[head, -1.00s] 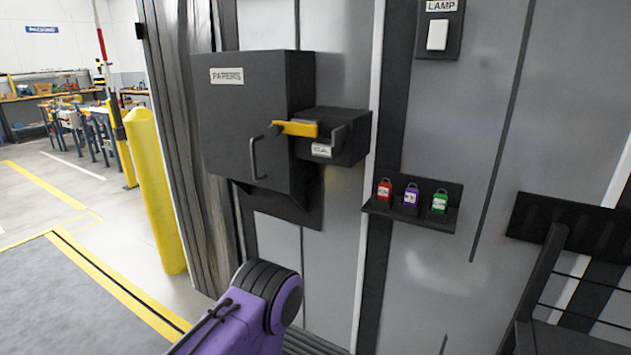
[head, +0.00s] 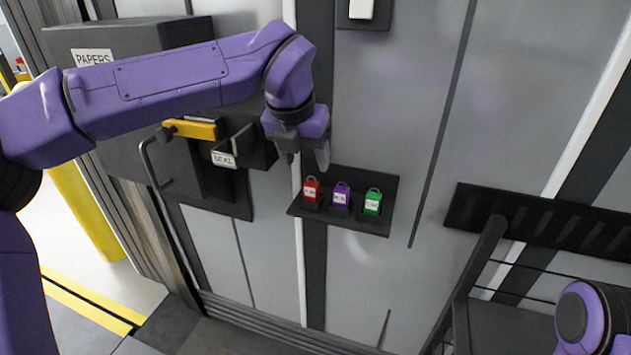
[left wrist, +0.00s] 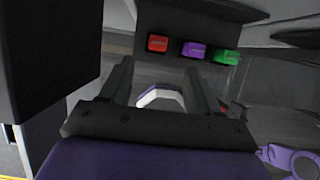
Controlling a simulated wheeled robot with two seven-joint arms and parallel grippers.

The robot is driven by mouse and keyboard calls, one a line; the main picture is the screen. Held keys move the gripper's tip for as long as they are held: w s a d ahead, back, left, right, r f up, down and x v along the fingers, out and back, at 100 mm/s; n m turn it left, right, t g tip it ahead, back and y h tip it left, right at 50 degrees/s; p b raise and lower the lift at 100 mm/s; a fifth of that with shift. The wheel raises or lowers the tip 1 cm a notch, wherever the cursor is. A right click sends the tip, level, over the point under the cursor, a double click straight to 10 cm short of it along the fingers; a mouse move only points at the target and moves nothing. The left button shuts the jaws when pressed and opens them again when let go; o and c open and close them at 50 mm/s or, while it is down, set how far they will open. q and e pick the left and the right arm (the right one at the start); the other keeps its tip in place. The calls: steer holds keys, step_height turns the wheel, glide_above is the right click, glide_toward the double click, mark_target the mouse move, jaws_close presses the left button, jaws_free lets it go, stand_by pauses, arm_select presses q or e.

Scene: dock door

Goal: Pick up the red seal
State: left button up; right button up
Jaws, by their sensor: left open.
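The red seal (head: 311,189) stands at the left end of a small dark shelf (head: 345,221) on the wall, in a row with a purple seal (head: 340,194) and a green seal (head: 372,201). My left gripper (head: 307,160) is open and empty, pointing down just above and in front of the red seal, apart from it. In the left wrist view the red seal (left wrist: 157,43) lies beyond the open fingers (left wrist: 160,78), nearly in line with the gap between them. My right gripper is not in view.
A dark box labelled PAPERS (head: 105,75) with a bar handle sits left of the shelf. Next to it is a smaller box labelled SEAL (head: 223,159) with a yellow lever (head: 192,129). A dark slotted rail (head: 540,220) is at right. The wall below the shelf is clear.

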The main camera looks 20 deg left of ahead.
mark_target(311, 183)
arm_select(q)
steer(key=p+x, duration=0.1)
steer(key=x, duration=0.3)
steer(key=p+x, duration=0.1)
steer(key=x, duration=0.3)
steer(key=shift+w+a, duration=0.2)
steer(key=shift+w+d+f, duration=0.1)
steer(key=shift+w+f, duration=0.05)
steer(key=shift+f, duration=0.25)
steer(key=shift+c, duration=1.2)
steer(key=c, duration=0.9)
